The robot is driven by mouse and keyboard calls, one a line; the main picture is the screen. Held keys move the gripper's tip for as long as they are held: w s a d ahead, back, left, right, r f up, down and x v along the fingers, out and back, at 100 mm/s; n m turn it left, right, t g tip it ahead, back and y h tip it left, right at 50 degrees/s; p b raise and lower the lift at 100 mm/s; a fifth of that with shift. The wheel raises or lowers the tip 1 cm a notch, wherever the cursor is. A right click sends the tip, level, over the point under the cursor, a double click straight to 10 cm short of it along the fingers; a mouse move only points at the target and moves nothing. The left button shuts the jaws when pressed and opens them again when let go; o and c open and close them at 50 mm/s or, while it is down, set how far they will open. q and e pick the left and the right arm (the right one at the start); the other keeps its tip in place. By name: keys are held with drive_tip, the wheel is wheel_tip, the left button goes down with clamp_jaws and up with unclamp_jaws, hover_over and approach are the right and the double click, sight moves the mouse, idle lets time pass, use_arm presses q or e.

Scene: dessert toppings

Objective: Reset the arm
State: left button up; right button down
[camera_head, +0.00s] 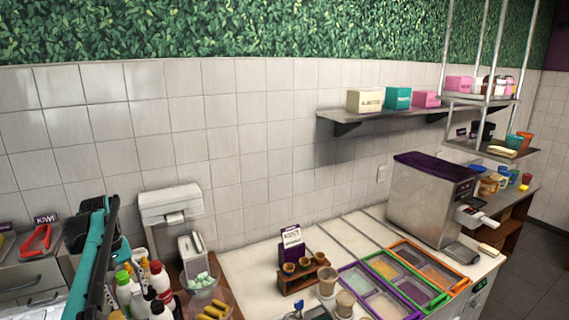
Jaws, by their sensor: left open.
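My left arm and gripper (95,232), black and teal, rise along the left side of the head view. The gripper is open, and I see nothing held in it. It is in front of the left counter, to the left of several sauce bottles (128,292). Its fingertips are hard to make out from this angle. My right gripper does not show.
The counter holds topping trays with purple, green and orange rims (429,264), a small wooden cup stand (303,277) and a steel machine (432,200). A white dispenser (171,205) stands behind the bottles. A wall shelf (388,113) carries boxes. Red tongs (36,240) lie at the left.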

use_arm(q)
drive_tip(key=s+d+f+m+t+y+b, duration=0.1)
drive_tip(key=s+d+f+m+t+b, duration=0.15)
drive_tip(key=s+d+b, duration=0.4)
drive_tip(key=s+d+f+m+t+y+b, duration=0.1)
drive_tip(key=s+d+f+m+b, duration=0.2)
drive_tip(key=d, duration=0.7)
drive_tip(key=s+d+f+m+t+b, duration=0.1)
drive_tip(key=s+d+f+b, duration=0.3)
drive_tip(key=f, duration=0.5)
drive_tip(key=s+d+f+m+t+b, duration=0.2)
drive_tip(key=s+d+f+t+b, duration=0.1)
drive_tip(key=s+f, duration=0.6)
drive_tip(key=shift+d+t+b, duration=0.35)
drive_tip(key=shift+d+b, duration=0.15)
drive_tip(key=shift+d, duration=0.7)
drive_tip(key=shift+a, duration=0.1)
